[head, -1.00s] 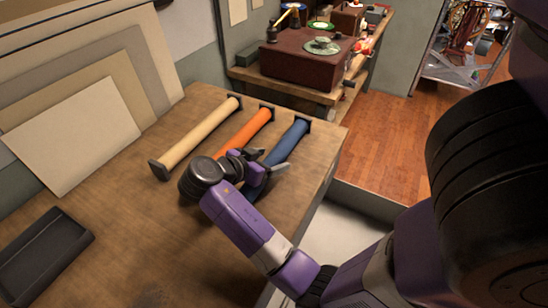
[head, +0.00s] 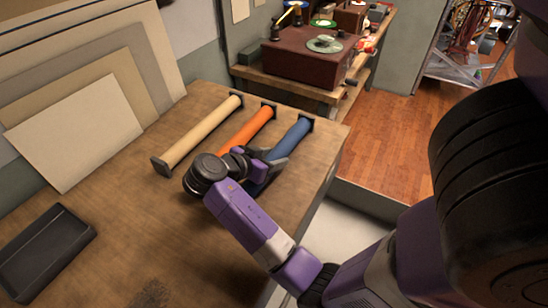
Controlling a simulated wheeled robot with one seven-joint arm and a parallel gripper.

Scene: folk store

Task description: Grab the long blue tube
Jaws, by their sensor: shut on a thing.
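The long blue tube (head: 291,139) lies on the wooden table at the right of a row of three tubes. Its far end rests at a dark end holder. My gripper (head: 272,168) is at the near part of the blue tube, with its fingers shut around it. The tube's near end is partly hidden by my gripper and wrist. Whether the tube is lifted off the table is hard to tell.
An orange tube (head: 248,126) lies just left of the blue one, partly behind my wrist. A cream tube (head: 205,133) lies further left. A black tray (head: 45,252) sits at the lower left. The table's (head: 175,235) near middle is clear.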

